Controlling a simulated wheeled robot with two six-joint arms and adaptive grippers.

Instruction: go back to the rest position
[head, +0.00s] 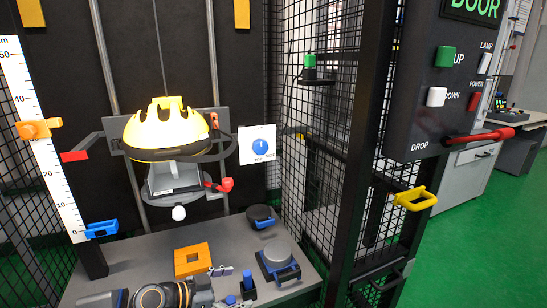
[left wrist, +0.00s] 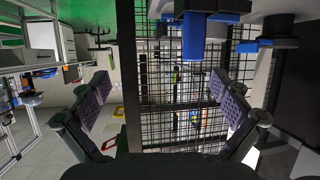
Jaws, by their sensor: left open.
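My left gripper (head: 229,285) is low at the front of the tower's grey base plate in the head view, its arm coming in from the left. Its purple-padded fingers are spread wide in the left wrist view (left wrist: 168,92), with nothing between them. A small blue post (head: 248,281) stands just right of the fingertips. A blue block (left wrist: 194,42) shows above and beyond the open fingers in the wrist view, which looks upside down. My right gripper is not in view.
A yellow helmet (head: 166,133) sits on the tower carriage. Black mesh (head: 315,155) and a control panel (head: 446,97) stand to the right.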

